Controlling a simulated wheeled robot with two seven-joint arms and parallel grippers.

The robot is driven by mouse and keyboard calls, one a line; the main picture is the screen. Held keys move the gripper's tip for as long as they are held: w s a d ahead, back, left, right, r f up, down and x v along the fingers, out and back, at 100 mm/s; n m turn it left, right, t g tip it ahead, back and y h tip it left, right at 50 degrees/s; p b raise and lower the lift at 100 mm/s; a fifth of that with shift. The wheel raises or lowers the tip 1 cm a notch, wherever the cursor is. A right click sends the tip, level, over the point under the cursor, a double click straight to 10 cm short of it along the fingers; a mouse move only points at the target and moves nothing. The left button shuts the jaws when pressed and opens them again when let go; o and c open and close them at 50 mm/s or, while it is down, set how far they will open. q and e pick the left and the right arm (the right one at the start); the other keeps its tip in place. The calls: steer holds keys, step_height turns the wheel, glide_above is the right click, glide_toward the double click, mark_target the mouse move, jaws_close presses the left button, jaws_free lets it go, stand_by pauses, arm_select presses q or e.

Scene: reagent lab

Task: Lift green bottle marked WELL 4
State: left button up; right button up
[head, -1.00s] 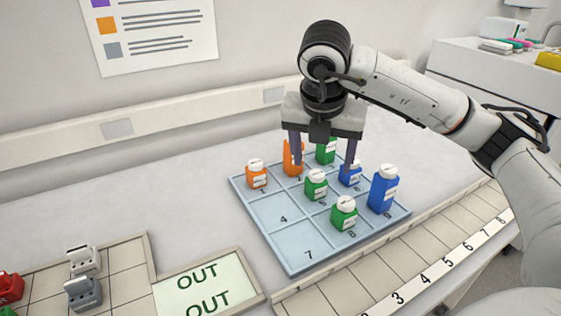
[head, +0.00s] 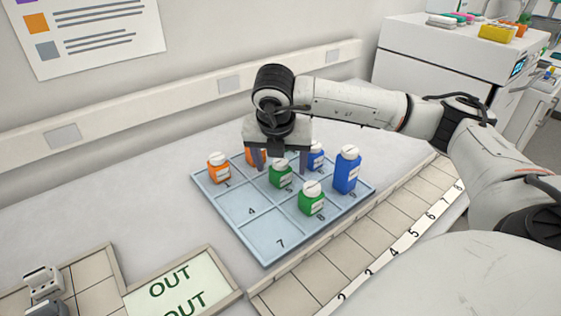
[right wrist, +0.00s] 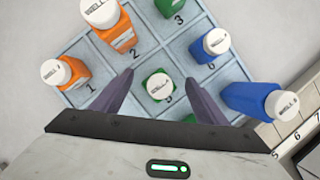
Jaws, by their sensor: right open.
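My right gripper (head: 279,163) is open over the tray, fingers pointing down. In the right wrist view, the fingertips (right wrist: 160,78) lie on either side of a small green bottle (right wrist: 157,98) with a white cap, apart from it. This bottle stands upright in cell 5 and shows in the head view too (head: 280,178). Its cap print is too small to read surely. Another green bottle (head: 312,201) stands in cell 8. A third green bottle (right wrist: 168,9) is in cell 3, hidden in the head view by my gripper. My left gripper is out of view.
The blue numbered tray (head: 232,196) also holds orange bottles in cells 1 (head: 219,171) and 2 (head: 254,157), and blue ones in cells 6 (head: 316,159) and 9 (head: 347,174). Cells 4 and 7 are empty. An OUT mat (head: 205,270) lies front left.

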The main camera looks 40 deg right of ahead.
steer(key=c, duration=1.1)
steer(key=shift+c, duration=0.2)
